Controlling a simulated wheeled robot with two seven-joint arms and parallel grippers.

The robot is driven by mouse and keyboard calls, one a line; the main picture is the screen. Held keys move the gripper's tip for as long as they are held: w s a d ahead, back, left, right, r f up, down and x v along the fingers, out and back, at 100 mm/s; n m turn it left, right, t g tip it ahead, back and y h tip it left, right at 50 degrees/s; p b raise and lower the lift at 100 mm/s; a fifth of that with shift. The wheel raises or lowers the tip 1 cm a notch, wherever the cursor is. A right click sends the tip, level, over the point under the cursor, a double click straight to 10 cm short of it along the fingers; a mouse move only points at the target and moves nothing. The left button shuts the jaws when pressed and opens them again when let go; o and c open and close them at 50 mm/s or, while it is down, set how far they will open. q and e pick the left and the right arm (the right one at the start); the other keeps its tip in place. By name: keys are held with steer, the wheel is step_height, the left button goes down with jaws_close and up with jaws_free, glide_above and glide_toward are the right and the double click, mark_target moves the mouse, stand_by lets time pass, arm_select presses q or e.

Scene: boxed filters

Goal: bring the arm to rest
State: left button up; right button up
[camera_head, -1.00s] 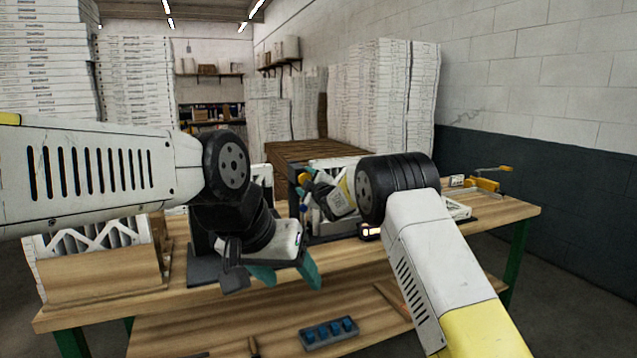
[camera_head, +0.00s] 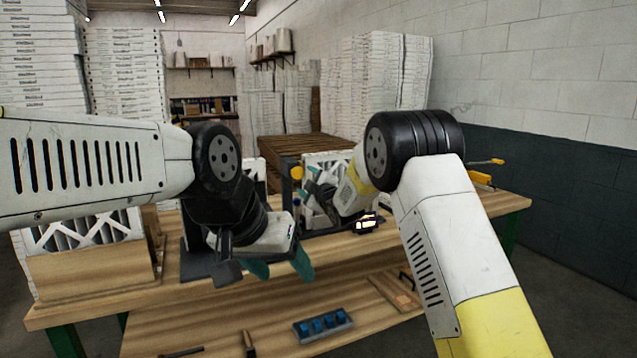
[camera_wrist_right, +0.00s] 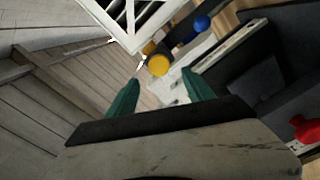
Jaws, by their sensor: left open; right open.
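My left gripper (camera_head: 280,268) has green fingers and hangs open and empty in front of the workbench's front edge in the head view. My right gripper (camera_head: 308,180) is partly hidden behind its own wrist and is near the dark fixture at the middle of the bench. In the right wrist view its two green fingers (camera_wrist_right: 160,98) are apart with nothing between them. A white-framed filter (camera_head: 330,163) stands behind the right gripper; its lattice corner also shows in the right wrist view (camera_wrist_right: 135,22).
The wooden workbench (camera_head: 225,293) carries a wooden box of white filters (camera_head: 88,228) at left. A yellow knob (camera_wrist_right: 158,64) and a blue knob (camera_wrist_right: 201,22) lie close to the right fingers. A blue-socketed tray (camera_head: 322,325) sits on the lower shelf. Tall filter stacks (camera_head: 375,85) stand behind.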

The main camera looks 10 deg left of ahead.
steer(key=s+d+r+m+g+h, duration=0.1)
steer(key=s+d+r+m+h, duration=0.15)
steer(key=d, duration=0.55)
steer(key=s+d+r+m+h, duration=0.2)
steer(key=d+r+m, duration=0.2)
steer(key=d, duration=0.3)
steer(key=s+d+r+m+g+h, duration=0.15)
steer(key=s+d+m, duration=0.35)
steer(key=s+d, duration=0.5)
steer(key=s+d+f+m+g, duration=0.2)
steer(key=s+d, duration=0.1)
steer(key=s, duration=0.8)
steer(key=s+d+f+m+g+h, duration=0.1)
steer(key=s+d+f+m+g, duration=0.1)
steer(key=s, duration=0.9)
steer(key=s+d+f+m+g, duration=0.2)
steer(key=s+d+f+m, duration=0.1)
steer(key=s, duration=0.8)
steer(key=shift+d+h, duration=0.4)
steer(key=shift+d, duration=0.35)
